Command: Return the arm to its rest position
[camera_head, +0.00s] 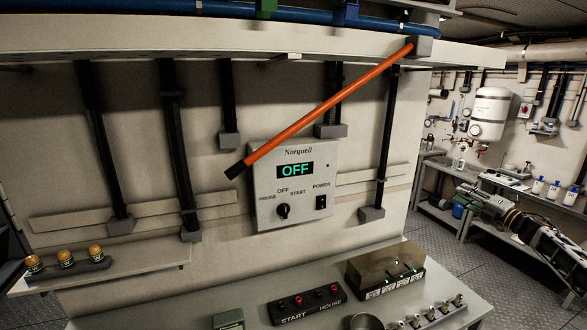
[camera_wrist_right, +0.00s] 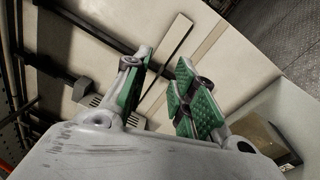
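My right arm comes in from the right edge of the head view. Its gripper (camera_head: 474,196) points left, in front of the shelving at the right, well clear of the control box. In the right wrist view the two green-padded fingers (camera_wrist_right: 162,68) stand apart with a gap between them and nothing held. My left gripper and left arm are in neither view.
A control box (camera_head: 318,205) reading OFF hangs on the wall panel. An orange lever (camera_head: 330,104) slants down across it from the upper beam. A bench (camera_head: 250,292) below carries switches and a clear-covered box (camera_head: 385,268). Open floor (camera_head: 440,262) lies between the bench and right shelving.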

